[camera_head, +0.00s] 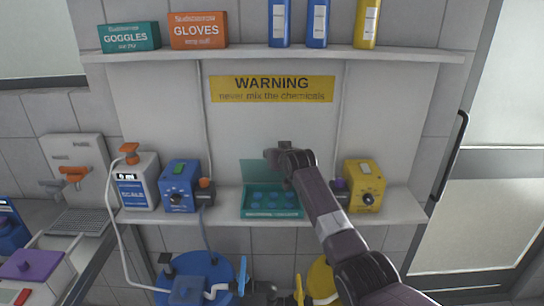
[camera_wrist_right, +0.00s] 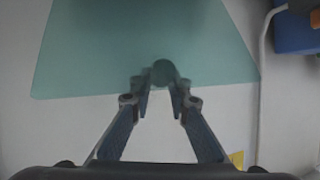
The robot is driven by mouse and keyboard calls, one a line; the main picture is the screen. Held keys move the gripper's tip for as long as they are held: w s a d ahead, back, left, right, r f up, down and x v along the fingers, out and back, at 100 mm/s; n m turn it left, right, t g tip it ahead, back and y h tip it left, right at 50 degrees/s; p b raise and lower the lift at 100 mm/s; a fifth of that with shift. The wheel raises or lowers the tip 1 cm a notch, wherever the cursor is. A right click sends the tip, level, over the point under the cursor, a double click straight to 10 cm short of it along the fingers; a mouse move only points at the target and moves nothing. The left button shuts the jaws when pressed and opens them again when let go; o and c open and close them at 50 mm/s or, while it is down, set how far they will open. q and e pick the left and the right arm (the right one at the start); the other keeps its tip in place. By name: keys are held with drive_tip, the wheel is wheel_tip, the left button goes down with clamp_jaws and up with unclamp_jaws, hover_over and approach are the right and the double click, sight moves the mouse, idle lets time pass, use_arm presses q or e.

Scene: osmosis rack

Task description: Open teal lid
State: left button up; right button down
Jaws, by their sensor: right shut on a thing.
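The teal box (camera_head: 271,212) stands on the lower shelf, with several round blue-teal items in its tray. Its teal lid (camera_head: 254,174) is raised, tilted up at the back of the box. In the right wrist view the lid (camera_wrist_right: 110,60) is a wide teal panel with a round dark knob (camera_wrist_right: 163,70) near its edge. My right gripper (camera_wrist_right: 163,90) has its fingertips closed in on this knob. In the head view my right arm reaches in from the lower right and its wrist covers the lid's upper right part. My left gripper is not in view.
A yellow device (camera_head: 364,187) stands to the right, close to my arm. Blue and yellow drums sit below.

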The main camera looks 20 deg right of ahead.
drive_tip(key=shift+d+f, duration=0.15)
drive_tip(key=shift+f, duration=0.45)
idle(1.0)
drive_tip(key=c, duration=1.9)
unclamp_jaws()
drive_tip(key=shift+o, duration=0.3)
drive_tip(key=shift+w+d, duration=0.1)
drive_tip(key=shift+w, duration=0.15)
drive_tip(key=shift+s+r, duration=0.2)
drive_tip(key=shift+r, duration=0.05)
drive_tip(key=v, duration=1.1)
drive_tip(key=shift+s, duration=0.25)
